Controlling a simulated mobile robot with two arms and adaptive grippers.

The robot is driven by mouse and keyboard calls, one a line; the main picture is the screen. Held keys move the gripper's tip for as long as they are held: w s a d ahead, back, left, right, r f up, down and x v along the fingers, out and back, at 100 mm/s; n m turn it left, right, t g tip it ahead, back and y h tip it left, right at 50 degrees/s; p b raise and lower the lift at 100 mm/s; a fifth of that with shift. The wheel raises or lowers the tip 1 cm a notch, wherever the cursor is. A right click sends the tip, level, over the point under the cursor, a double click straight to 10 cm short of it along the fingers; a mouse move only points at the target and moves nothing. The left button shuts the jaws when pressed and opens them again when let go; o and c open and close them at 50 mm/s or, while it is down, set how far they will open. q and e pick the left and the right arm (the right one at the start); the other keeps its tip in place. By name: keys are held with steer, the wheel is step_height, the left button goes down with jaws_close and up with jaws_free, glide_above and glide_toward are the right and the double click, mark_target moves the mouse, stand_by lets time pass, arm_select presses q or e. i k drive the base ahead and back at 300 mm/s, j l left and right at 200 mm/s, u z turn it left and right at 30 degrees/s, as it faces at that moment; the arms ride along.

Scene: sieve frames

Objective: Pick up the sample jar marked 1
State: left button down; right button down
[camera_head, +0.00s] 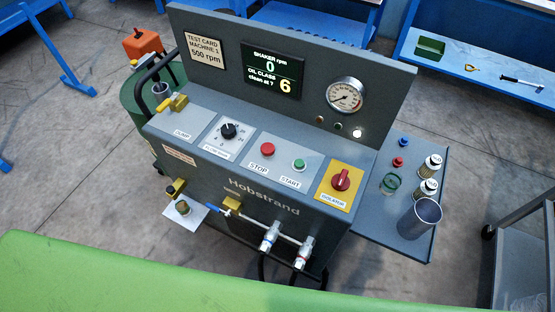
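Two small jar-like containers with pale tops, a rear one (432,165) and a front one (426,189), stand upright on the grey side shelf (400,240) at the machine's right. Their markings are too small to read, so I cannot tell which, if either, is the sample jar marked 1. Another small container (184,208) sits on a white plate below the valve at the machine's lower left; no number is readable on it. Neither of my grippers is in view.
The grey Hobstrand machine (265,197) fills the middle. A grey cup (420,217), green ring (391,183), red cap (398,162) and blue cap (403,142) share the side shelf. A cart (525,225) stands at right. A green surface, unclear what, fills the lower left.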

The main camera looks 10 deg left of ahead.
mark_target(183, 208)
steer(key=u, duration=1.4)
steer(key=k+j+z, duration=0.1)
steer(key=z, duration=0.25)
steer(key=k+z, duration=0.2)
steer(key=z, duration=0.2)
